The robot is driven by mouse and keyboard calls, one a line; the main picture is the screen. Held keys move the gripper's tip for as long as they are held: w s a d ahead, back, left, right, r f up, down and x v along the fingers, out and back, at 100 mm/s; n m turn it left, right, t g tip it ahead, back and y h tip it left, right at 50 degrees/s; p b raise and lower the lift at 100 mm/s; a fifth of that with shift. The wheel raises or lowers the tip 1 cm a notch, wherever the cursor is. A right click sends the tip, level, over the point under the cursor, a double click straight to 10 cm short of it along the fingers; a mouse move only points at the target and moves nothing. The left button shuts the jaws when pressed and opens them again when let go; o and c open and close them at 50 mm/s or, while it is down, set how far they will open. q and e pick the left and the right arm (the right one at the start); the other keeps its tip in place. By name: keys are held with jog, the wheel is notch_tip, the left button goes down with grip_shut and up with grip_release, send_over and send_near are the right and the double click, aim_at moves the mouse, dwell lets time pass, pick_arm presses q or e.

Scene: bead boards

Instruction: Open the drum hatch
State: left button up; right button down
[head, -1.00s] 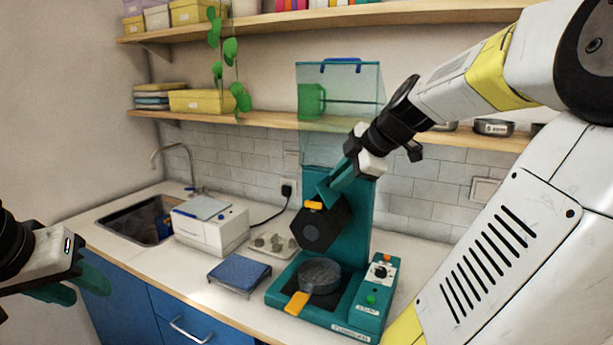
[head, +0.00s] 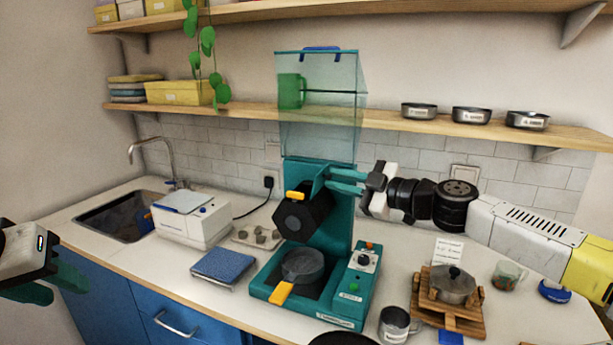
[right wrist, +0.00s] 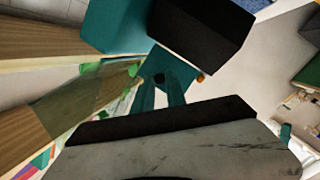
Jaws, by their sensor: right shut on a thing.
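The teal tumbler (head: 345,215) stands on the counter with a black hexagonal drum (head: 300,218) tilted on its front. An orange tab (head: 295,196) sits on the drum's upper edge; the hatch looks closed, but its outline is hard to make out. My right gripper (head: 332,181) comes in from the right, just above and right of the drum. In the right wrist view its teal fingers (right wrist: 165,92) are shut at a teal part with a dark round spot (right wrist: 158,78), beside the black drum (right wrist: 202,30). My left gripper (head: 48,288) is open and empty at the far left.
A clear raised cover (head: 320,110) stands above the tumbler. A round pan (head: 303,266) with an orange handle sits in its base. A blue pad (head: 223,266) and white box (head: 193,220) are left; a wooden stand with a pot (head: 453,285) is right.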

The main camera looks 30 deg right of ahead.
jog(key=shift+s+d+f+t+y, duration=0.2)
jog(key=shift+f+t+y, duration=0.15)
jog(key=shift+t, duration=0.25)
dwell(0.3)
jog(key=c, duration=1.4)
grip_release()
jog(key=shift+o, duration=0.2)
jog(key=v, duration=0.8)
jog(key=shift+a, duration=0.1)
